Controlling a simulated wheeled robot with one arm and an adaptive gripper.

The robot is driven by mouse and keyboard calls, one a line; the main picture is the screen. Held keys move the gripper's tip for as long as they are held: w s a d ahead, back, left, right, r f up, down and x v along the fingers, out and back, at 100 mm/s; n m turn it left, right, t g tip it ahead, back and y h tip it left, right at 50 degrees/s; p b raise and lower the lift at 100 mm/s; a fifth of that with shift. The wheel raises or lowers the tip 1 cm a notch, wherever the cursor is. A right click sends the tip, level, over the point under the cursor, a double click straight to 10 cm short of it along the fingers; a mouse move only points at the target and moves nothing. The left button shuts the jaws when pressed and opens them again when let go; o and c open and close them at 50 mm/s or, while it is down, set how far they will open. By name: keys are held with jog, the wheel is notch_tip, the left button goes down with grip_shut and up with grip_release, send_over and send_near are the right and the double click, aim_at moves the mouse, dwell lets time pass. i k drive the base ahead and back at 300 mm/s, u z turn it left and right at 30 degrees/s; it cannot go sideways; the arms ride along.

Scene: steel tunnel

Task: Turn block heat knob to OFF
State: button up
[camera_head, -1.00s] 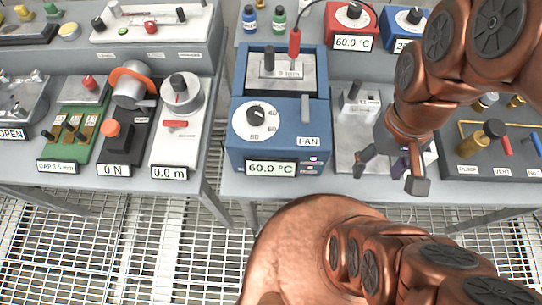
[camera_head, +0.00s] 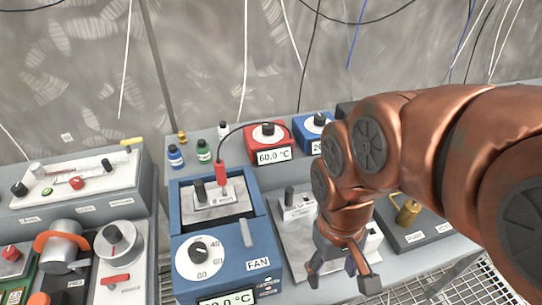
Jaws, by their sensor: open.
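The blue block heater (camera_head: 181,220) stands on the bench left of my gripper. On its front is a round white knob (camera_head: 199,257) with a black centre, with 40, 60 and 80 marked around it; no OFF mark is legible. Its display (camera_head: 228,300) is cut by the bottom edge of the view. A FAN label (camera_head: 258,264) and a grey lever (camera_head: 246,233) sit right of the knob. My gripper (camera_head: 342,283) points down with its fingers spread and empty, over the grey panel to the right of the heater, apart from the knob.
A red probe (camera_head: 220,176) on a black cable stands in the heater's top. Behind are a red 60.0 °C unit (camera_head: 273,155), a blue dial unit (camera_head: 315,133) and small bottles (camera_head: 176,157). Grey instruments (camera_head: 119,260) crowd the left. A panel with a brass valve (camera_head: 408,212) is at the right.

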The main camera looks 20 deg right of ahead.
aim_at(198, 252)
jog(key=z, duration=0.15)
jog(key=k, duration=0.4)
jog(key=u, duration=0.6)
jog(key=i, duration=0.3)
jog(key=u, duration=1.25)
jog(key=k, duration=0.5)
jog(key=u, duration=0.25)
